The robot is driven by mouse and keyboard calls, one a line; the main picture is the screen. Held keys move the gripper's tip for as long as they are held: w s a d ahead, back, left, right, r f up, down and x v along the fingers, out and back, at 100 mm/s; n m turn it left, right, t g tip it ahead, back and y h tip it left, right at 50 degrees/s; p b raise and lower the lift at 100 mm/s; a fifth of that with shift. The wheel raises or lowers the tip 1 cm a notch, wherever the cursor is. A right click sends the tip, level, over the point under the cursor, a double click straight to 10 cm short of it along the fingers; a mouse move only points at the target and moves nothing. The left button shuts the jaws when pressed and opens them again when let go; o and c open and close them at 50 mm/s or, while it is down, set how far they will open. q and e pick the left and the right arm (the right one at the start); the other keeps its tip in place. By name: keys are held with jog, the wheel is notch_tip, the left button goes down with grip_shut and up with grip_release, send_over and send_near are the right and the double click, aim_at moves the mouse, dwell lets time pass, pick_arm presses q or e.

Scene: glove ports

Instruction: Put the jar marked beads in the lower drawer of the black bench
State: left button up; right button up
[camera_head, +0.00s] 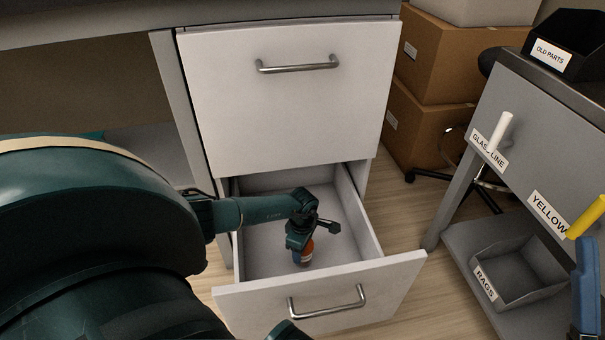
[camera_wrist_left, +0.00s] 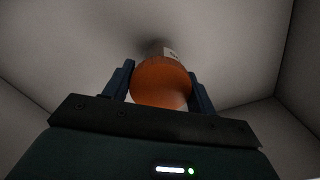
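The lower drawer (camera_head: 319,289) of the white-fronted bench unit is pulled open. Inside it, my left gripper (camera_head: 302,252) points down, with an orange-lidded jar (camera_head: 304,257) at its fingertips. In the left wrist view the round orange lid (camera_wrist_left: 161,82) sits between the two dark blue fingers of the left gripper (camera_wrist_left: 160,88), which appear to press on its sides. A bit of pale label shows past the lid, but I cannot read it. I cannot tell whether the jar touches the drawer floor.
The upper drawer (camera_head: 288,100) is shut above the open one. On the right stands a grey cart (camera_head: 536,122) with labelled handles, a black OLD PARTS bin (camera_head: 569,43) and a RAGS bin (camera_head: 518,275). Cardboard boxes (camera_head: 437,62) stand behind. Wooden floor (camera_head: 408,215) is clear between.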

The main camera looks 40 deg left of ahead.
pick_arm(q)
jog(key=o, duration=0.3)
jog(key=shift+o, duration=0.2)
jog(key=shift+r, duration=0.25)
notch_tip(320, 180, up, 11)
jog(key=p, duration=0.6)
jog(key=shift+f+p, duration=0.2)
jog(key=shift+p, duration=0.1)
jog(key=shift+r, duration=0.65)
pick_arm(e)
notch_tip(320, 180, down, 8)
jog(key=m+g+h, duration=0.2)
jog(key=m+h, duration=0.5)
jog(key=shift+s+a+r, duration=0.25)
jog(key=shift+s+a, duration=0.05)
